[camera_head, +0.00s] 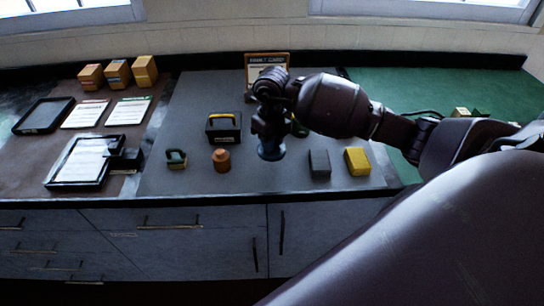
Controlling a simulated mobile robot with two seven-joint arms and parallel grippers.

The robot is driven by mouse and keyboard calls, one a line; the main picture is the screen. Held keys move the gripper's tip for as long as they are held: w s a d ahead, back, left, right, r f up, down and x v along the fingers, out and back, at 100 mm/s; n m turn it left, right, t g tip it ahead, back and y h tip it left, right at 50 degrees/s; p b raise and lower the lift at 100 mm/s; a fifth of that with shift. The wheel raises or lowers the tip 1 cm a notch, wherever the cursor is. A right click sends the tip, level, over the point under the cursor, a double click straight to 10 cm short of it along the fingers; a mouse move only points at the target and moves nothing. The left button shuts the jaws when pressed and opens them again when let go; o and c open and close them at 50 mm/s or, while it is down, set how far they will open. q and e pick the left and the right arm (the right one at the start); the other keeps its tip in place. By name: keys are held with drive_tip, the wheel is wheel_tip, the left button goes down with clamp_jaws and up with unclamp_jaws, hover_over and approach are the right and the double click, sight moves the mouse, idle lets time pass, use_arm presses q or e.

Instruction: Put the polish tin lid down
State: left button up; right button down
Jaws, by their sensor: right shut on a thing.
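My right gripper (268,132) points down over the middle of the grey mat. It is shut on a small dark blue round piece (271,152), which looks like the polish tin lid. The gripper covers the top of this piece. I cannot tell whether the piece touches the mat or a tin under it, or hangs just above. No separate tin body can be made out. My left gripper is not in view.
Something green is partly hidden behind my wrist. The back left of the mat is clear.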

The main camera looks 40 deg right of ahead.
sight(272, 166)
drive_tip(key=shift+f, duration=3.3)
drive_tip(key=shift+f, duration=0.15)
drive_tip(key=c, duration=1)
unclamp_jaws()
wheel_tip(272, 166, up, 12)
drive_tip(key=shift+r+b, duration=0.2)
drive_tip(key=shift+b, duration=0.15)
